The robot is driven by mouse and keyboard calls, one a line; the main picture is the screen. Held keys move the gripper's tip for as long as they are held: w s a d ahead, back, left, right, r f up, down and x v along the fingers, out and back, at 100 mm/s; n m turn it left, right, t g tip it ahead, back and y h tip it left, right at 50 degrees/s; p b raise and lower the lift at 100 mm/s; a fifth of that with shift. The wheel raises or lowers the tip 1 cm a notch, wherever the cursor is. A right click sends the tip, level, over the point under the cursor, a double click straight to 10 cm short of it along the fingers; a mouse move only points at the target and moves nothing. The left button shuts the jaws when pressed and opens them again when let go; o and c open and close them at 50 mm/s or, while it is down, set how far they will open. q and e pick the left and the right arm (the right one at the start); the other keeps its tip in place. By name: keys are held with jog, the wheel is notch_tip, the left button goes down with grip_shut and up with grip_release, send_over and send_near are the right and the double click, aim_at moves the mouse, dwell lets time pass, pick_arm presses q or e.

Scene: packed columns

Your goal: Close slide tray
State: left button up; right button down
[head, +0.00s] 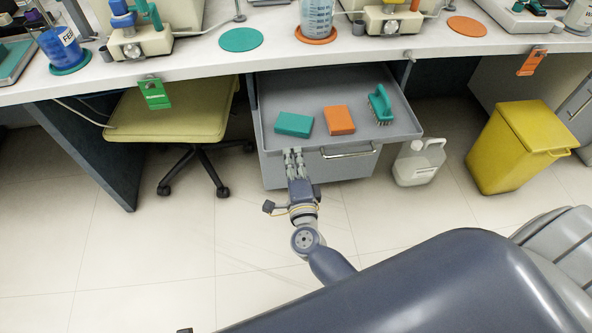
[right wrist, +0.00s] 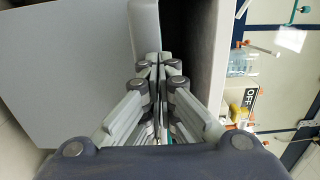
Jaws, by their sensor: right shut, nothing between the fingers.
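The slide tray (head: 345,92) is a grey drawer pulled out from under the bench in the head view. It holds a teal block (head: 293,124), an orange block (head: 339,120) and a green brush (head: 380,104). Its grey front has a bar handle (head: 348,153) toward the right. My right gripper (head: 293,154) is shut and empty at the left part of the tray front, left of the handle. In the right wrist view the shut fingers (right wrist: 157,62) are close to the tray's grey panel (right wrist: 75,65); I cannot tell whether they touch. My left gripper is not in view.
A yellow stool (head: 170,108) stands left of the tray, and a white jug (head: 418,162) and a yellow bin (head: 515,145) stand right of it. The white bench top (head: 190,62) runs above. The floor in front is clear around my arm.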

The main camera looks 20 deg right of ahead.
jog(key=x, duration=0.5)
jog(key=shift+w+r, duration=0.1)
jog(key=shift+w, duration=0.05)
jog(key=b, duration=0.2)
send_near(283, 103)
jog(key=shift+w+a+r, duration=0.1)
jog(key=shift+w+r, duration=0.05)
jog(key=shift+r, duration=0.35)
jog(key=shift+w+r, duration=0.2)
jog(key=shift+r, duration=0.3)
jog(key=b+x, duration=0.3)
jog(key=x, duration=0.5)
jog(key=shift+w, duration=0.35)
jog(key=shift+w+b, duration=0.2)
jog(key=shift+b, duration=0.1)
jog(key=shift+d+r, duration=0.2)
jog(key=shift+d, duration=0.05)
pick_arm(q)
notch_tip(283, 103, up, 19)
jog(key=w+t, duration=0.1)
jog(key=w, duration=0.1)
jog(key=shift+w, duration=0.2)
pick_arm(e)
jog(key=shift+w+r, duration=0.1)
jog(key=shift+r, duration=0.05)
jog(key=shift+r, duration=0.1)
